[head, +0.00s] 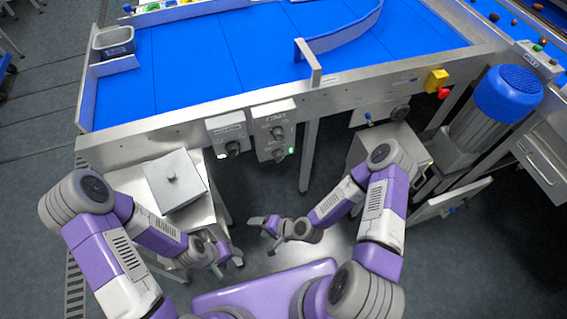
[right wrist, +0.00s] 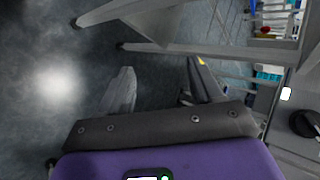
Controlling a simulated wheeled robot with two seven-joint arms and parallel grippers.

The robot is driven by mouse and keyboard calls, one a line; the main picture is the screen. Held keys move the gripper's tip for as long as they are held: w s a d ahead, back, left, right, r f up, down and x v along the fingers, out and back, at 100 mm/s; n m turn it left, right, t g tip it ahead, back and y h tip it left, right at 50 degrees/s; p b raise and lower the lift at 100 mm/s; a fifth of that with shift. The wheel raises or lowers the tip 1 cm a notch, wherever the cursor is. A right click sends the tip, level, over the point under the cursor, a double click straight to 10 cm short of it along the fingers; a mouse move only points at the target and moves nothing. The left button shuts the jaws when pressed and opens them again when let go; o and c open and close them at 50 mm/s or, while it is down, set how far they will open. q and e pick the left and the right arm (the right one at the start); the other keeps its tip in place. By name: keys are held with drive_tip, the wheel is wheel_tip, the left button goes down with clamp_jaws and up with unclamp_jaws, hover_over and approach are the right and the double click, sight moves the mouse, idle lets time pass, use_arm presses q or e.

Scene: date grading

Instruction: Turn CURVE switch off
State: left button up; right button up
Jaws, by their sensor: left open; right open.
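Two grey control boxes hang on the front side of the conveyor in the head view. The left box (head: 227,126) has one dark rotary knob (head: 232,148) and a small white light. The right box (head: 273,112) has two dark knobs, an upper (head: 277,132) and a lower (head: 278,154), beside a green light (head: 291,150). The labels are too small to read, so I cannot tell which knob is CURVE. My left gripper (head: 229,266) is open and empty, low beside the small steel table. My right gripper (head: 267,226) is open and empty below the boxes; its spread fingers show in the right wrist view (right wrist: 161,80).
A blue conveyor belt (head: 190,65) with a curved guide (head: 345,32) runs above. A steel table (head: 130,180) with a lidded box (head: 174,181) stands left. A red-and-yellow stop button (head: 438,82) and blue-capped motor (head: 507,93) are right. Floor between is clear.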

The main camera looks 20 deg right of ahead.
drive_tip(key=w+d+r+m+t+b, duration=0.1)
drive_tip(key=w+d+m+t+b, duration=0.1)
drive_tip(key=w+m+t, duration=0.5)
drive_tip(key=m+t+h+b, duration=0.2)
drive_tip(key=m+t+h, duration=0.3)
drive_tip(key=m+h, duration=0.3)
approach(280, 160)
drive_tip(key=w+m, duration=0.1)
drive_tip(key=w, duration=0.2)
drive_tip(key=shift+y, duration=0.3)
drive_tip(key=w+b, duration=0.1)
drive_tip(key=w, duration=0.6)
drive_tip(key=shift+w+f, duration=0.15)
drive_tip(key=shift+f, duration=0.05)
drive_tip(key=c, duration=1)
drive_tip(key=shift+a, duration=0.1)
drive_tip(key=shift+c, duration=0.2)
